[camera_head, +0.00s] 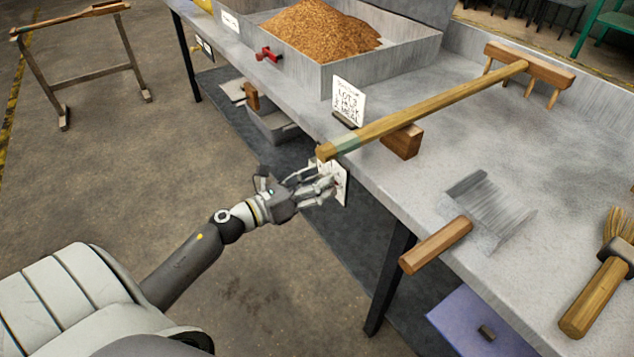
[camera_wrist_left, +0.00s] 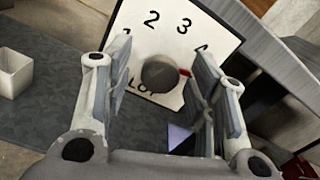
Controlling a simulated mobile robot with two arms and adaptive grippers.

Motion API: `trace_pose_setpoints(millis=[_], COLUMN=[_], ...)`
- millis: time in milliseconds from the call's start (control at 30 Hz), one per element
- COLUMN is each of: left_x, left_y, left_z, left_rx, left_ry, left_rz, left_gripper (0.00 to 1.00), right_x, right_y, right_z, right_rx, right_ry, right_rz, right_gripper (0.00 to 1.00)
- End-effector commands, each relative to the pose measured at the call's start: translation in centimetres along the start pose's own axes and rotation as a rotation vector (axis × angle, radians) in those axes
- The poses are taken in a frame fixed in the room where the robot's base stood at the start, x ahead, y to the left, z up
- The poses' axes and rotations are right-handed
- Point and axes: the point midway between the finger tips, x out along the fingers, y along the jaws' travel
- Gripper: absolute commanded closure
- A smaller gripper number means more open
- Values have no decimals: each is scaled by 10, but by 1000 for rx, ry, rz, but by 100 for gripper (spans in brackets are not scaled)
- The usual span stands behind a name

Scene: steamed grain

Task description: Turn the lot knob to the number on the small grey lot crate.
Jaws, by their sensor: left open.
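The lot knob (camera_wrist_left: 160,74) is a round dark grey knob on a white dial plate (camera_wrist_left: 203,35) marked LOT. The numbers 2, 3 and 4 show on it; the 1 is partly hidden by a finger. A red mark at the knob's right side points towards the 4. My left gripper (camera_head: 318,184) is open, its fingers on either side of the knob, with gaps visible. In the head view the plate (camera_head: 342,190) hangs at the table's front edge, mostly behind my fingers. A small light grey crate (camera_wrist_left: 15,72) stands at far left in the wrist view; no number shows on it.
A white card (camera_head: 348,101) with handwriting including LOT stands on the table edge. A wooden rake (camera_head: 430,108) rests above the gripper, its handle end overhanging the edge. A grey tray (camera_head: 395,65) holds grain. A grey bin (camera_head: 272,128) is under the table.

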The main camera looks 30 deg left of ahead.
Motion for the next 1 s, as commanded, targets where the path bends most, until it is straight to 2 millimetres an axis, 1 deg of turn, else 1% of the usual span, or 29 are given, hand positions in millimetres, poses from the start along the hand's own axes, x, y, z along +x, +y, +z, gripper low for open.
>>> trace_pose_setpoints(millis=[167,267,333,467,700,800,900,1000], left_x=[-1,-6,-14,-36,-83,-99,-111,-118], left_y=[0,0,0,0,0,0,0,0], left_z=[0,0,-1,-1,-1,0,0,0], left_rx=[0,-1,-1,-3,-3,-1,-1,-1], left_ry=[-1,-1,0,1,1,1,-1,0], left_rz=[0,1,0,2,3,2,2,1], left_gripper=[49,49,49,49,49,49,49,49], right_x=[0,0,0,0,0,0,0,0], right_y=[0,0,0,0,0,0,0,0], right_z=[0,0,0,0,0,0,0,0], right_rx=[0,0,0,0,0,0,0,0], right_ry=[-1,-1,-1,-1,-1,0,0,0], right_rz=[-1,-1,-1,-1,0,0,0,0], right_gripper=[71,71,71,71,71,71,71,71])
